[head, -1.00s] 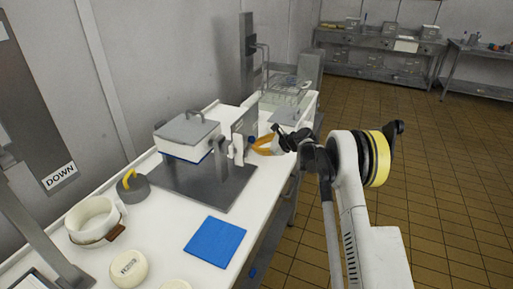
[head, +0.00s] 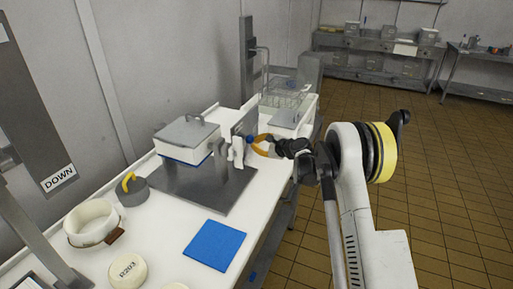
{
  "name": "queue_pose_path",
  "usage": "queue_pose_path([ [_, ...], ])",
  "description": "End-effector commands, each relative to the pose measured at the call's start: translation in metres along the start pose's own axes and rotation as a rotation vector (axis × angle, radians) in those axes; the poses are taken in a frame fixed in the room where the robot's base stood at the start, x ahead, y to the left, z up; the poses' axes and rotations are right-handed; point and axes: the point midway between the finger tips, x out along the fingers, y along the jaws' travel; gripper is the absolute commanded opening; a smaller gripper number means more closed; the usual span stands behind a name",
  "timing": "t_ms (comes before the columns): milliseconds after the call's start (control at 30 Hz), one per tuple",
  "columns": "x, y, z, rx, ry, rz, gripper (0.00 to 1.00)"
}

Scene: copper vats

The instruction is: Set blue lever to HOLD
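A small blue knob (head: 250,139), which looks like the end of the blue lever, sits at the grey upright panel (head: 243,124) on the right side of the machine on the bench. The lever's shaft and any HOLD label are too small to read. My gripper (head: 257,146) has orange fingers and reaches in from the right. Its fingers look spread, with the upper fingertip close beside the blue knob. I cannot tell whether they touch. Nothing shows held between them.
The machine has a grey-lidded white box (head: 186,138) on a dark base plate (head: 205,190). A blue mat (head: 214,244), white round containers (head: 92,222) and a grey weight with a yellow handle (head: 132,189) lie nearer. The floor at right is clear.

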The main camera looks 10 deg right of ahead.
Motion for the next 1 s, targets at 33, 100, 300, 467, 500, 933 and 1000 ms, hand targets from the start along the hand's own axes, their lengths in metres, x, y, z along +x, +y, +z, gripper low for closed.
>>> queue_pose_path([
  [33, -0.001, 0.000, 0.004, -0.036, -0.002, -0.020, 0.00],
  [100, -0.004, -0.002, 0.008, -0.092, -0.002, -0.054, 0.00],
  [300, -0.011, -0.006, 0.019, -0.117, -0.002, -0.068, 0.00],
  [467, -0.016, -0.007, 0.028, -0.116, -0.002, -0.067, 0.00],
  [500, -0.017, -0.007, 0.030, -0.115, -0.002, -0.067, 0.00],
  [933, -0.026, -0.004, 0.045, -0.114, -0.002, -0.067, 0.00],
  [1000, -0.026, -0.003, 0.046, -0.114, -0.002, -0.067, 0.00],
])
